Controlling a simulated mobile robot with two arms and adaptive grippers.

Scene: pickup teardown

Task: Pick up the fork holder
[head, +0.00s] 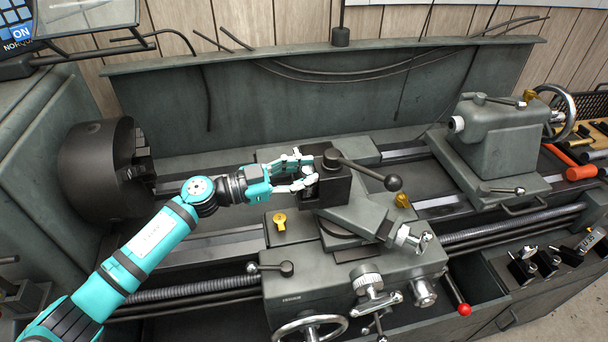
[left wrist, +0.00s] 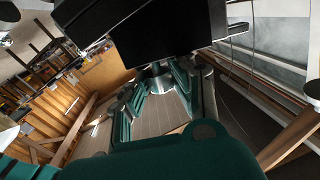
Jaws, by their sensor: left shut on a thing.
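My left gripper (head: 303,173) reaches in from the left and is shut at the left side of the dark tool post block (head: 328,190) on the lathe carriage. In the left wrist view its teal fingers close around a small metal part (left wrist: 157,80) below a large black block (left wrist: 165,38). I take the held part to be the fork holder, still against the tool post. The fingers hide most of it in the head view, so its full shape does not show. My right gripper is not in view.
A lever with a black ball knob (head: 393,182) extends right from the tool post. The dark chuck (head: 97,172) is at left, near my arm. The tailstock (head: 500,140) stands at right. A yellow piece (head: 280,221) lies on the carriage, left of the tool post.

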